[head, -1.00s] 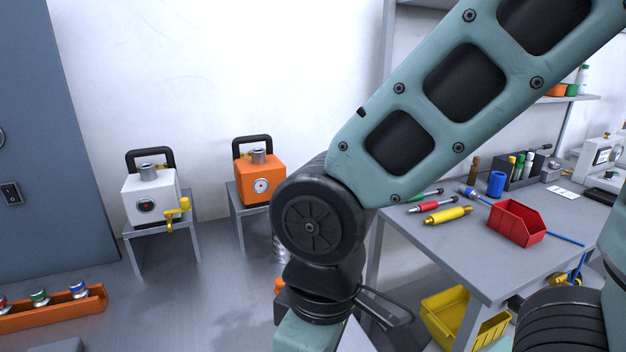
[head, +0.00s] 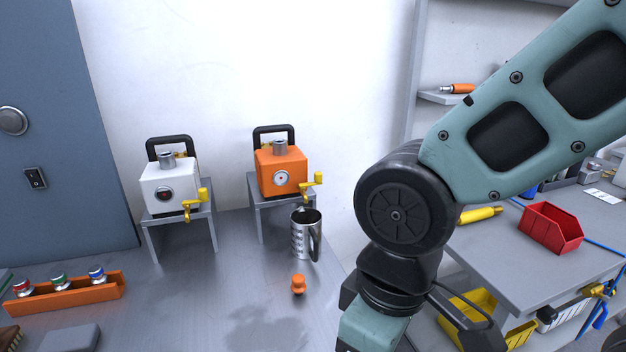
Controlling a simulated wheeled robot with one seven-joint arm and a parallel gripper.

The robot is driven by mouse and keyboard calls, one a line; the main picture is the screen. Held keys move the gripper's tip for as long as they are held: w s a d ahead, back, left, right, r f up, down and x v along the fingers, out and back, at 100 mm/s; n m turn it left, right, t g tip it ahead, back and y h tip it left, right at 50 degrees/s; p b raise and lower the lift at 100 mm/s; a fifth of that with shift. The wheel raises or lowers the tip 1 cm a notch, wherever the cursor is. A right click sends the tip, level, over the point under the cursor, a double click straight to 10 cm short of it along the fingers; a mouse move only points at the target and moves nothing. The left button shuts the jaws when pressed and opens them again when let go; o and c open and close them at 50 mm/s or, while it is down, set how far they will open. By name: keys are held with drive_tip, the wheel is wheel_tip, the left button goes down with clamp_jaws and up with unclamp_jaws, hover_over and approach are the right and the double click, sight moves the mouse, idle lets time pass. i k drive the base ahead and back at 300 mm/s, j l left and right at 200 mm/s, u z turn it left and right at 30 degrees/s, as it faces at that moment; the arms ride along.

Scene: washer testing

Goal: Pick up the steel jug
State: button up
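The steel jug (head: 301,238) stands upright on the metal bench, in front of the stand of the orange box. Its dark handle is on its right side and its mouth is open upward. A yellow tap on the orange box sits just above and behind its rim. My arm reaches down at the right of the head view, to the right of the jug and apart from it. My gripper is out of the picture below the bottom edge, so its fingers do not show.
An orange box (head: 281,170) and a white box (head: 168,186) with yellow taps stand on metal stands. A small orange stopper (head: 298,284) lies in front of the jug. An orange rack (head: 68,295) with coloured caps is at left. A side table (head: 497,252) holds a red bin (head: 550,228).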

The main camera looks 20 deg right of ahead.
sight(306, 223)
drive_tip(key=i+l+u, duration=0.2)
drive_tip(key=l, duration=0.2)
drive_tip(key=l+u, duration=0.25)
drive_tip(key=l, duration=0.15)
drive_tip(key=l+u, duration=0.2)
drive_tip(key=l, duration=0.2)
drive_tip(key=i, duration=0.05)
